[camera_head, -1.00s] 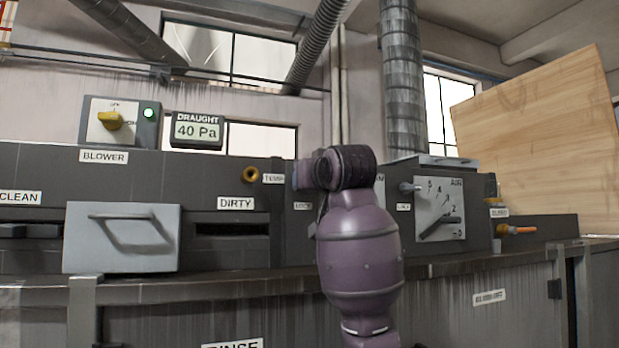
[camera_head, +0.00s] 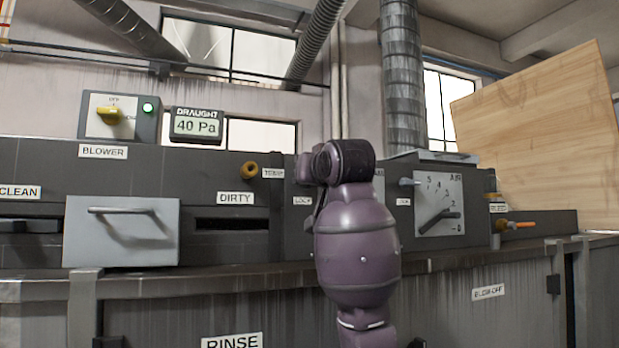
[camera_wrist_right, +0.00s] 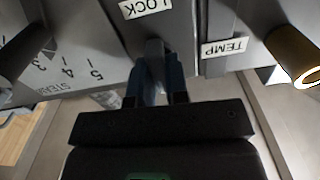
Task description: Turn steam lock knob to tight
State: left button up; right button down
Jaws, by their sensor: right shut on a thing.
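The steam lock knob (camera_wrist_right: 154,48) is a small grey piece on the dark panel, beside the LOCK label (camera_wrist_right: 146,8) in the right wrist view. My right gripper (camera_wrist_right: 158,85) has its two dark fingers around the knob, one on each side, and is shut on it. In the head view my purple right arm stands in front of the panel and hides the knob and fingers, while the LOCK label (camera_head: 303,201) shows just left of my wrist. The knob's exact turn angle is hard to tell. My left gripper is not in view.
A brass knob (camera_wrist_right: 300,62) by the TEMP label (camera_wrist_right: 226,47) is close to one side of the gripper. A grey drawer front (camera_head: 122,232) with a handle sits at left.

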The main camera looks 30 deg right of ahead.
jog(key=shift+m+b, duration=0.5)
jog(key=shift+m, duration=0.5)
jog(key=m, duration=0.2)
jog(key=shift+f+m+b, duration=0.1)
jog(key=shift+m+b, duration=0.25)
jog(key=shift+m, duration=0.05)
jog(key=m, duration=0.3)
jog(key=shift+d+m, duration=0.1)
jog(key=shift+m, duration=0.2)
jog(key=m, duration=0.4)
jog(key=shift+m, duration=0.3)
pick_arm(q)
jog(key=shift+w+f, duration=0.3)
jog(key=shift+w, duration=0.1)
pick_arm(e)
jog(key=shift+s+d+f+m, duration=0.1)
jog(key=shift+f+m, duration=0.05)
jog(key=shift+m, duration=1.95)
jog(key=c, duration=1.1)
grip_release()
